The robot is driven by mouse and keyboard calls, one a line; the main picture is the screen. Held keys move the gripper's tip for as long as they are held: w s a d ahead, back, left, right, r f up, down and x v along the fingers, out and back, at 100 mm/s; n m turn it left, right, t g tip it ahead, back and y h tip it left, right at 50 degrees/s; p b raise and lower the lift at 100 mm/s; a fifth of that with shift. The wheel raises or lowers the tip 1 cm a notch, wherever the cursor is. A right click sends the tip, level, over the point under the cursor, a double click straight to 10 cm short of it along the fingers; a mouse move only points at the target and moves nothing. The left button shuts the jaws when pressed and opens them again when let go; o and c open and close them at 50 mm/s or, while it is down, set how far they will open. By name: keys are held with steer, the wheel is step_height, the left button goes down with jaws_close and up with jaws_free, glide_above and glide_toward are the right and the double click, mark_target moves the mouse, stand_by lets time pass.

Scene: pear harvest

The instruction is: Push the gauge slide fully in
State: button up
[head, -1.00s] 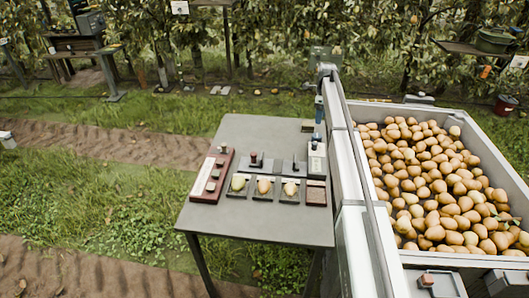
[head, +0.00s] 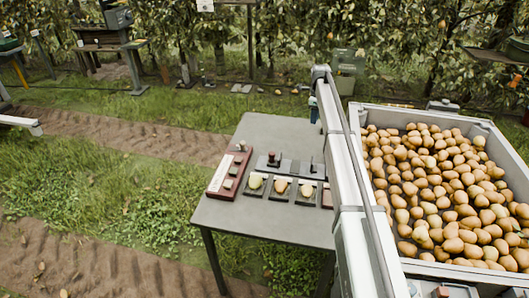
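On the grey table (head: 262,129) lies a dark gauge strip with a knobbed block (head: 273,160) at its left part and a small upright piece (head: 312,167) at its right. I cannot tell which piece is the slide or how far in it sits. In front of the strip, pears (head: 281,186) lie on small dark plates. A red board (head: 228,173) with a white label and several small blocks lies on the left. My arm link crosses the table's right side and hides part of it. My gripper's fingers do not show.
A large grey bin (head: 490,127) full of pears stands at the right. The table's back half is mostly clear. Grass and bare soil strips lie to the left, with fruit trees and a bench (head: 104,46) behind.

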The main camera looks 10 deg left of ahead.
steer(key=s+a, duration=0.2)
steer(key=a, duration=0.4)
steer(key=s+a+n, duration=0.1)
steer(key=s+a, duration=0.2)
steer(key=a, duration=0.4)
steer(key=s+a+n, duration=0.1)
steer(key=s+a, duration=0.1)
steer(key=a, duration=0.5)
steer(key=shift+s+f, duration=0.25)
steer(key=shift+f, duration=0.15)
jaws_close()
steer(key=s+a+n+t+h, duration=0.25)
steer(key=s+a+n, duration=0.25)
steer(key=s+a, duration=1)
steer(key=d+r+n+t+h, duration=0.15)
steer(key=d+n+h, duration=0.25)
steer(key=d+n, duration=0.45)
steer(key=shift+n, duration=0.75)
steer(key=x, duration=0.2)
steer(key=a+x, duration=0.1)
steer(key=x, duration=0.5)
steer(key=shift+w+a+f, duration=0.2)
steer(key=shift+w+f, duration=0.25)
steer(key=d, duration=0.3)
steer(key=shift+s+f, duration=0.2)
steer(key=shift+f, duration=0.05)
steer(key=shift+d, duration=0.6)
